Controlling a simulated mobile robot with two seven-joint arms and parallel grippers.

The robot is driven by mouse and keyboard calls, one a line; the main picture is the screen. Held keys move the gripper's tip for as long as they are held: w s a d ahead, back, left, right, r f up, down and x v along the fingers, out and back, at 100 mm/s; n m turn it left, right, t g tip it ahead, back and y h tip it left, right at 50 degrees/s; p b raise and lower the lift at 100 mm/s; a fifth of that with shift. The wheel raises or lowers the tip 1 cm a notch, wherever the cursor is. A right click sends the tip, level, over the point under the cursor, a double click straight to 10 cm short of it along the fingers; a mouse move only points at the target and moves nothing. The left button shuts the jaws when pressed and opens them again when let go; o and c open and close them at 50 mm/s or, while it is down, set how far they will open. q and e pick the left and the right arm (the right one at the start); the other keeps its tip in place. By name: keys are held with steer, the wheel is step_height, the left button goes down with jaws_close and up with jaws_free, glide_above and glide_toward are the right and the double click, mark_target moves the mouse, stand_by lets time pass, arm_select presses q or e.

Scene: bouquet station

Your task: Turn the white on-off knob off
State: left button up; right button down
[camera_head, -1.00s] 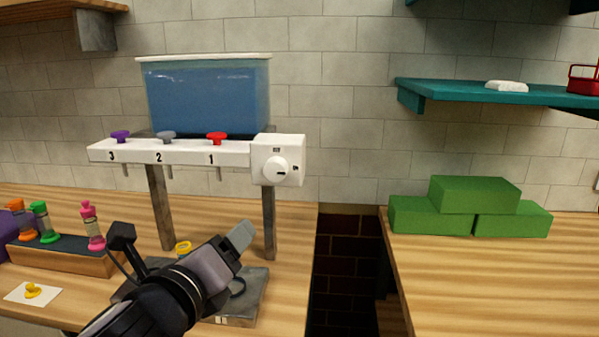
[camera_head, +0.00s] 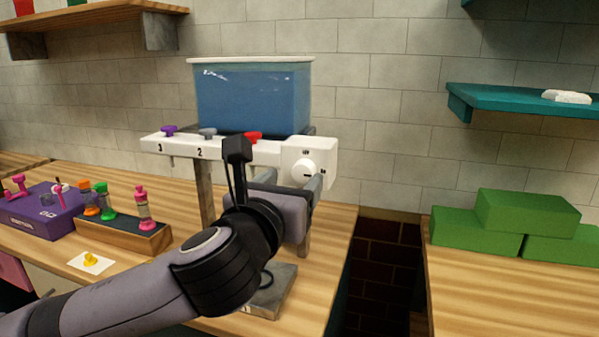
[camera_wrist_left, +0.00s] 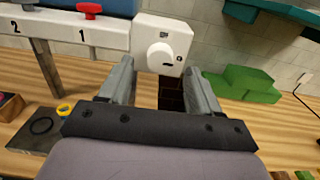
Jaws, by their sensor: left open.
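The white on-off knob (camera_head: 304,172) is a round dial on the white box (camera_head: 325,155) at the right end of the dispenser bar. In the left wrist view the knob (camera_wrist_left: 159,57) shows whole, with a dark mark low on its right side. My left gripper (camera_head: 290,185) is open just in front of and below the box. In the left wrist view its two fingers (camera_wrist_left: 157,78) stand apart on either side of the knob's lower area, with nothing between them. I cannot tell whether they touch the box. My right gripper is not in view.
A tank of blue liquid (camera_head: 252,100) stands above the bar, with purple, grey and red (camera_head: 253,136) valves. Green blocks (camera_head: 478,232) sit on the right counter beyond a gap. A wooden rack (camera_head: 122,236) with small bottles and a purple box (camera_head: 45,212) stand left.

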mark_target(301, 172)
arm_select(q)
steer(key=shift+x, duration=1.75)
steer(key=c, duration=1)
